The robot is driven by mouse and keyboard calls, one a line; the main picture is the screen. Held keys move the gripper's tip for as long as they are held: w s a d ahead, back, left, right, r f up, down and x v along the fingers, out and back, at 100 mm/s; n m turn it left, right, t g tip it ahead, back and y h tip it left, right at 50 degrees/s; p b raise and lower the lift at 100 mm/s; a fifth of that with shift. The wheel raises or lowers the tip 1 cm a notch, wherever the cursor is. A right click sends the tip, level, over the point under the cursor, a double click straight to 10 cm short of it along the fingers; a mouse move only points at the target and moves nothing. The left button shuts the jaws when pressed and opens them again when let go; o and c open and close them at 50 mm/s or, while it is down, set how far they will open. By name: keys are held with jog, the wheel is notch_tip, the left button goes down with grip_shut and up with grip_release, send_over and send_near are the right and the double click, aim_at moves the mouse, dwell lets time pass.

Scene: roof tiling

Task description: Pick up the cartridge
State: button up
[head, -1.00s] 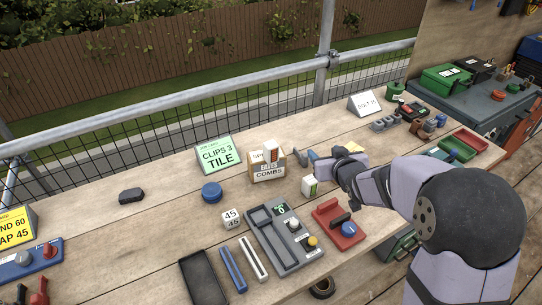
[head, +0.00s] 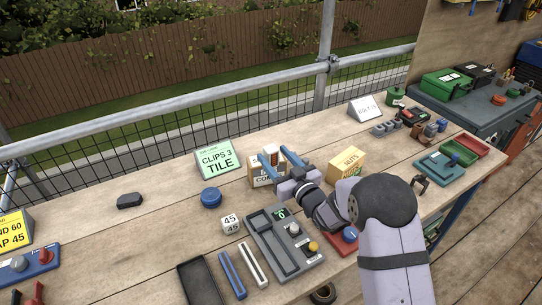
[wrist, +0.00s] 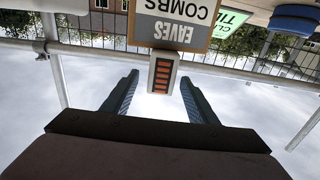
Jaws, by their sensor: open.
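A white block with an orange striped face, which looks like the cartridge (head: 270,154), stands up at the top of the EAVES COMBS box (head: 257,181). In the wrist view, which is upside down, the cartridge (wrist: 162,72) shows past the edge of the box (wrist: 165,32). My gripper (head: 276,157) is at the box with its two blue fingers apart. In the wrist view the cartridge sits between the open fingertips (wrist: 160,80), with a gap showing on each side. I cannot tell whether the cartridge is inside the box or behind its edge.
A grey console (head: 283,245) lies in front, near a white 45 block (head: 230,224). A yellow NUTS box (head: 346,163) is to the right.

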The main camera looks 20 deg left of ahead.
aim_at(267, 147)
jog(key=shift+p+x, duration=1.1)
jog(key=shift+x, duration=1.4)
jog(key=shift+w+a+r, duration=0.1)
jog(key=shift+w+a, duration=0.4)
jog(key=shift+a, duration=0.05)
jog(key=c, duration=1.2)
jog(key=shift+c, duration=0.2)
jog(key=shift+r, duration=0.1)
notch_tip(267, 147, up, 10)
jog(key=b, duration=0.2)
